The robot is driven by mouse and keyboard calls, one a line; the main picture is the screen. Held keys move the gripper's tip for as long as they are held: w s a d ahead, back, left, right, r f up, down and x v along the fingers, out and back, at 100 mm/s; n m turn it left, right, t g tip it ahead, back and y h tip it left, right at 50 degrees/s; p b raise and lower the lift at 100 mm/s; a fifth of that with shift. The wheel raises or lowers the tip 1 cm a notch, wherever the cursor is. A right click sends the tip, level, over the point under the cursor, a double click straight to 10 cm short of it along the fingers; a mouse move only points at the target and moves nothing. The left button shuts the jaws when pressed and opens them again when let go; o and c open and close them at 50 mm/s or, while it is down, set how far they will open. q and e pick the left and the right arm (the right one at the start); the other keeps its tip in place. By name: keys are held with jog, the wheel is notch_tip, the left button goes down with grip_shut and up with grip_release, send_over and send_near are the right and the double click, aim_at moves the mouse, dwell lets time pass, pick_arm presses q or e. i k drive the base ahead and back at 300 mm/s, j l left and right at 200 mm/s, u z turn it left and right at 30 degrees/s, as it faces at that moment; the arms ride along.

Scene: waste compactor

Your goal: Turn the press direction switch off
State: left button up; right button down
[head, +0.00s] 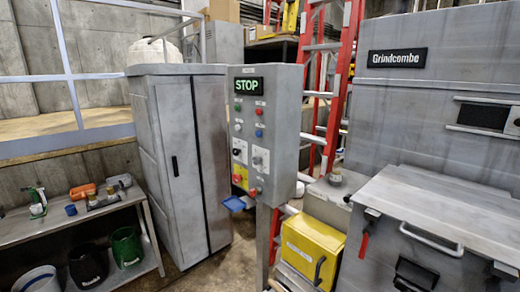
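The grey control box (278,112) stands on a post in the middle of the head view. Its display (248,86) reads STOP in green. Below it are several coloured buttons. Two switches on pale plates sit lower down: a left switch (239,151) with a black knob and a right switch (260,160) with a grey handle. Their labels are too small to read, so I cannot tell which is the press direction switch, or its setting. A yellow plate (240,178) with a red part is below. Neither gripper shows.
A grey cabinet (180,140) stands left of the box. The Grindcombe machine (410,120) and a yellow case (312,240) stand to its right. A red ladder (340,85) is behind. A bench (20,228) with tools is at left. A blue object (235,203) juts out below the box.

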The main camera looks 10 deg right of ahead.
aim_at(236, 152)
jog(key=i+z, duration=0.4)
jog(key=i+j+z, duration=0.15)
jog(key=z, duration=0.2)
jog(key=i+j+z, duration=0.25)
jog(key=i+z, duration=0.15)
